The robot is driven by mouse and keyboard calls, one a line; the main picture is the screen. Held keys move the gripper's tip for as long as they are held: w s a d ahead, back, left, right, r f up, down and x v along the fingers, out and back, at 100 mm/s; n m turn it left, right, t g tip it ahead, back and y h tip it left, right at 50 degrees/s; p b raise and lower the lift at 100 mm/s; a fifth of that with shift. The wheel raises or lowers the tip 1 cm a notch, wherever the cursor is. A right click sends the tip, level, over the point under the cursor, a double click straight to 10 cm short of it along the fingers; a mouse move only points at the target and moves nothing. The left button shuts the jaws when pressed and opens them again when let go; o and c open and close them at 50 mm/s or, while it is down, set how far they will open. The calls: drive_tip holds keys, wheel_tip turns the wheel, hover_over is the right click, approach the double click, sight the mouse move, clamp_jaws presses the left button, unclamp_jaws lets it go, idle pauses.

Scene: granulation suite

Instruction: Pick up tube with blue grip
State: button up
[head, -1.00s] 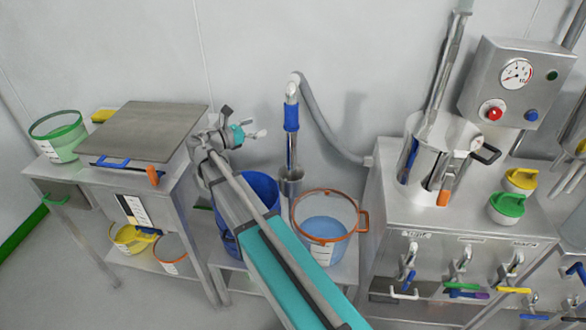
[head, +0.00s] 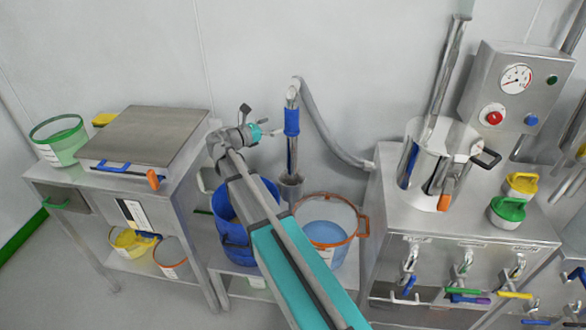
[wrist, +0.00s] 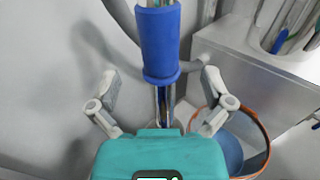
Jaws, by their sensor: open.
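The tube with the blue grip (head: 291,121) stands upright by the wall, a shiny metal pipe with a grey hose at its top and a cup-like lower end. My gripper (head: 270,132) is just left of the blue grip in the head view. In the wrist view the blue grip (wrist: 159,45) is centred ahead, with one open finger on either side in the picture. The fingers appear empty; whether the grip is between them in depth I cannot tell. The tube's lower part is partly hidden by my gripper body in the wrist view.
A blue bucket (head: 226,234) and a clear tub with an orange rim (head: 364,236) stand below the tube. A steel cabinet (head: 480,225) with valves is on the right. A bench (head: 90,184) with a flat-topped box (head: 150,133) is on the left.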

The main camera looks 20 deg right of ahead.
sight(290, 91)
drive_tip(key=shift+w+d, duration=0.15)
drive_tip(key=shift+d, duration=0.55)
drive_tip(key=shift+w+d, duration=0.1)
drive_tip(key=shift+d, duration=0.55)
drive_tip(key=shift+w+d+f+b, duration=0.1)
drive_tip(key=shift+w+d, duration=0.05)
drive_tip(key=shift+d, duration=0.7)
drive_tip(key=shift+w+d+f+b, duration=0.1)
drive_tip(key=shift+w+d+b, duration=0.05)
drive_tip(key=shift+d, duration=0.7)
drive_tip(key=shift+w+d+f+b, duration=0.1)
drive_tip(key=shift+w+d, duration=0.05)
drive_tip(key=shift+d, duration=0.7)
drive_tip(key=c, duration=1.3)
drive_tip(key=shift+r, duration=0.15)
wheel_tip(290, 91, up, 10)
drive_tip(key=p, duration=1)
